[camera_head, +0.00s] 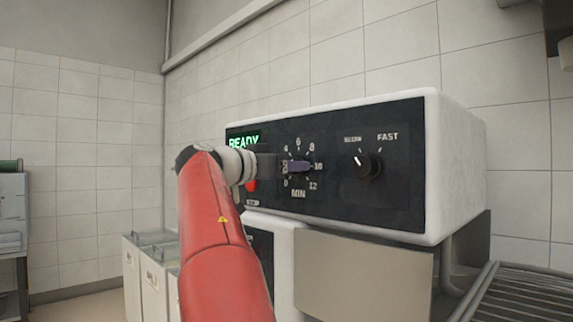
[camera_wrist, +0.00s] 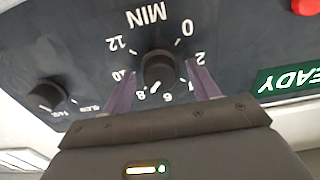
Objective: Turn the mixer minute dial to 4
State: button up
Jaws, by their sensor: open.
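The minute dial (camera_wrist: 160,68) is a dark round knob on the mixer's black panel, with numbers around it and "MIN" beside it. The wrist view shows it upside down. Its white mark appears to point between 6 and 8; the 4 is hidden there by a finger, but shows in the head view. My gripper (camera_wrist: 160,80) is open, with one purple finger on each side of the dial and a visible gap on both sides. In the head view, my gripper (camera_head: 303,166) reaches in from the left and covers most of the dial.
A speed knob (camera_head: 368,165) marked FAST on one side sits right of the dial. A green READY display (camera_head: 243,142) is at the panel's left, with a red button (camera_head: 251,185) below it, partly behind my arm. A wire rack (camera_head: 525,295) stands at lower right.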

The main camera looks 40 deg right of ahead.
jog(key=shift+d, duration=0.1)
jog(key=c, duration=1)
jog(key=shift+n, duration=0.3)
jog(key=shift+n+p, duration=2.55)
jog(key=shift+n, duration=6.05)
